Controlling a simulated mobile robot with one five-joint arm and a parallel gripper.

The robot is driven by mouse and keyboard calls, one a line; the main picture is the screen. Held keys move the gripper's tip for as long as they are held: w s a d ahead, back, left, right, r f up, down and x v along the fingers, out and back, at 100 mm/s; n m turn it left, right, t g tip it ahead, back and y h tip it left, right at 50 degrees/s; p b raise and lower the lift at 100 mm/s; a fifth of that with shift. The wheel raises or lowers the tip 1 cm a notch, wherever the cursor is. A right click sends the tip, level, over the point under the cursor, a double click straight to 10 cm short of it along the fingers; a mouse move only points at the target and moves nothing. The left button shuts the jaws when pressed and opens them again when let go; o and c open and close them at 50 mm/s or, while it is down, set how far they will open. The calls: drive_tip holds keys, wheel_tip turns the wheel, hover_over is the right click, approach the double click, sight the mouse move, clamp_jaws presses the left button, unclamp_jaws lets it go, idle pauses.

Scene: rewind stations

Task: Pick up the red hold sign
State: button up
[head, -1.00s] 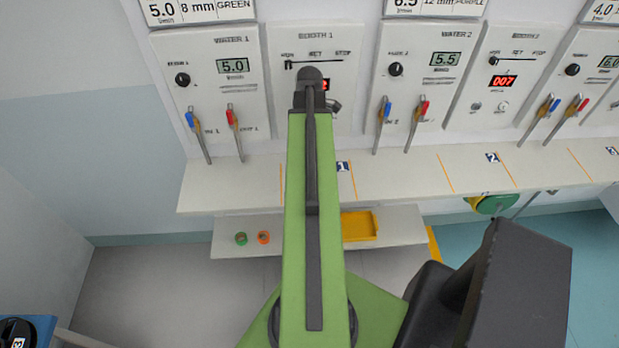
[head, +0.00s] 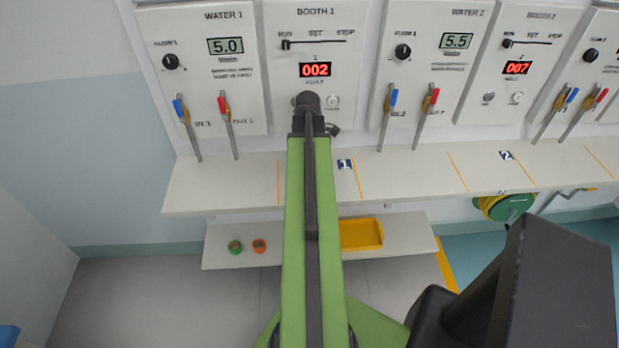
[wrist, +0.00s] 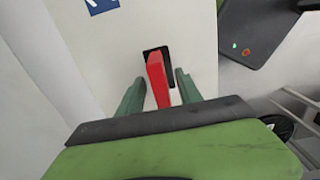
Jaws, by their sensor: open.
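The red hold sign (wrist: 157,78) shows in the wrist view as a narrow red upright piece at a black base or slot (wrist: 168,68) on the pale shelf. My gripper (wrist: 159,88) is open, with one green finger on each side of the sign. Small gaps show between the sign and the fingers, and I see no clear grip on it. In the head view my green arm reaches toward the shelf (head: 420,180) below the Booth 1 panel (head: 316,40), and it hides the sign and my fingers.
Water 1 taps (head: 228,125) and Water 2 taps (head: 388,115) rise over the shelf on both sides of my arm. A lower shelf (head: 400,243) holds a yellow tray (head: 361,234), a green roll (head: 235,246) and an orange roll (head: 260,245). A green reel (head: 510,206) hangs at right.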

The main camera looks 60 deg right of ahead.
drive_tip(key=shift+f, duration=0.15)
drive_tip(key=shift+c, duration=0.4)
clamp_jaws()
